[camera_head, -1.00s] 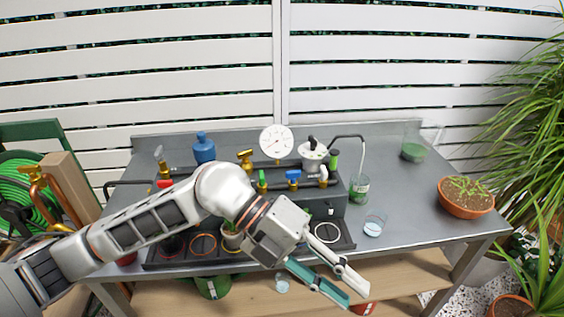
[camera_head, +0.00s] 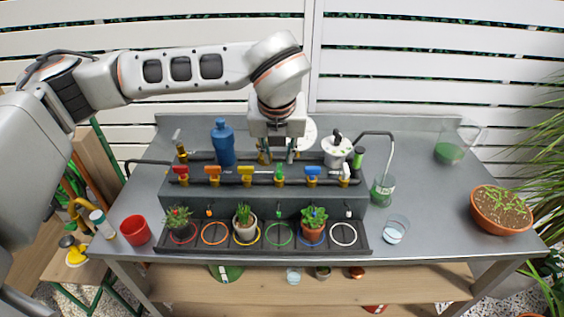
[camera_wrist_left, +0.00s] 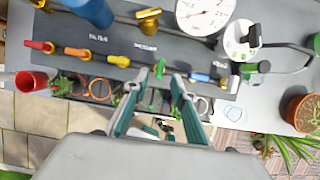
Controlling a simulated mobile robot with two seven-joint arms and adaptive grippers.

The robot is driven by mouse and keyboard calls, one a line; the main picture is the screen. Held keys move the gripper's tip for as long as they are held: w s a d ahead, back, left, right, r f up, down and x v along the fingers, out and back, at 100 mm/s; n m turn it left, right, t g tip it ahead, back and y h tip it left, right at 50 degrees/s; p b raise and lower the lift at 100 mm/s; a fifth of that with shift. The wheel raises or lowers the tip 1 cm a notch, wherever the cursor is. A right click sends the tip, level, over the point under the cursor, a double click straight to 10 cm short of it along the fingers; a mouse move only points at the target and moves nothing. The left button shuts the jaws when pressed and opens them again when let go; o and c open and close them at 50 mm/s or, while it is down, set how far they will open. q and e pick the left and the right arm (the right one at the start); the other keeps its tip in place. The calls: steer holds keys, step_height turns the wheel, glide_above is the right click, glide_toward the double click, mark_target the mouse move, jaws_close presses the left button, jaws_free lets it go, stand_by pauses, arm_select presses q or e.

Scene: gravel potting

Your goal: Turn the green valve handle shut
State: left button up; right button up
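The green valve handle (camera_head: 279,170) is on the pipe of the grey manifold (camera_head: 335,195), between the yellow handle (camera_head: 245,170) and the blue handle (camera_head: 312,170). It stands across the pipe, while the yellow and blue handles lie along it. My left gripper (camera_head: 279,155) points down over the manifold, by the green handle. In the left wrist view the green handle (camera_wrist_left: 160,68) shows just ahead of the gap between the two spread fingers (camera_wrist_left: 158,84). The left gripper is open and empty; I cannot tell whether it touches the handle. My right gripper is not in view.
A blue bottle (camera_head: 222,145), a dial gauge (camera_wrist_left: 203,14) and a white pot-like vessel (camera_head: 336,152) stand close around the gripper. Potted plants stand on the black tray (camera_head: 362,248) in front. A red cup (camera_head: 135,230) is at left. The table's right side is mostly clear.

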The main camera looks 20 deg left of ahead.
mark_target(279, 167)
arm_select(q)
steer(key=shift+x, duration=2.75)
jaws_close()
